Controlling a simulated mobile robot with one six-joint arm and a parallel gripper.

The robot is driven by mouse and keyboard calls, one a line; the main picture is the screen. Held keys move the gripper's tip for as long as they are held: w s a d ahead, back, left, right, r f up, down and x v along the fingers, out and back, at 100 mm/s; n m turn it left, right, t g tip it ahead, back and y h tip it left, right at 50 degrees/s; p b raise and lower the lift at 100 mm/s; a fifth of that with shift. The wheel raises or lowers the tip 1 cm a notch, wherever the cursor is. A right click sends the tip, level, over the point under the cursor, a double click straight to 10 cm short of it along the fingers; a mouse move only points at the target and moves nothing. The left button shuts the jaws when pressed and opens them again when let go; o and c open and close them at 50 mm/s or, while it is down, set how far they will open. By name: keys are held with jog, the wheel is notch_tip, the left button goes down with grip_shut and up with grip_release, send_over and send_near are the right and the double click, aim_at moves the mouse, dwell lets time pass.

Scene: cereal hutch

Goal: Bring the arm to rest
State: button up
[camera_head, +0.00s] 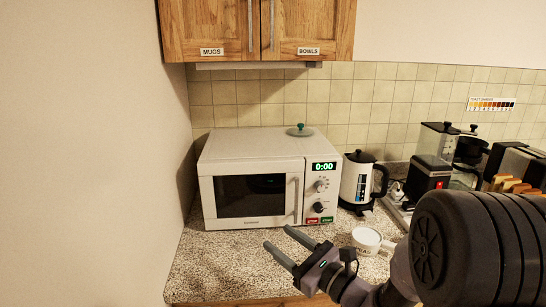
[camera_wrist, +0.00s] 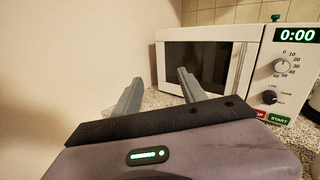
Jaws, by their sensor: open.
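My gripper (camera_head: 285,245) is open and empty, held over the speckled counter in front of the microwave. In the wrist view, its two grey fingers (camera_wrist: 160,92) stand apart with nothing between them. My arm comes in from the lower right of the head view. The white microwave (camera_head: 265,180) has its door shut and its display reads 0:00. It also shows in the wrist view (camera_wrist: 212,50), ahead of and to the right of the fingers.
A white mug (camera_head: 366,239) stands on the counter (camera_head: 215,270) right of my gripper. Behind are a kettle (camera_head: 355,184), a coffee maker (camera_head: 432,165) and a toaster with bread (camera_head: 515,165). A green-knobbed lid (camera_head: 299,131) lies on the microwave. Wooden cupboards (camera_head: 225,25) hang above; a wall bounds the left.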

jog(key=s+a+r+n+g+y, duration=0.1)
jog(key=s+a+r+n+g, duration=0.1)
jog(key=s+a+n+g, duration=0.5)
jog(key=s+a+r+n+g+y, duration=0.15)
jog(key=s+n, duration=0.25)
jog(key=s, duration=0.5)
jog(key=s+d+f+n+g+h, duration=0.1)
jog(key=s+d+f+n+h, duration=0.1)
jog(key=s+d+n+h, duration=0.3)
jog(key=s+f+n+g+h, duration=0.2)
jog(key=s+h, duration=0.1)
jog(key=s, duration=0.3)
jog(key=s+d+r+n+t+h, duration=0.1)
jog(key=d+n+t+h, duration=0.2)
jog(key=d, duration=0.5)
jog(key=shift+d+h, duration=0.4)
jog(key=shift+h, duration=0.45)
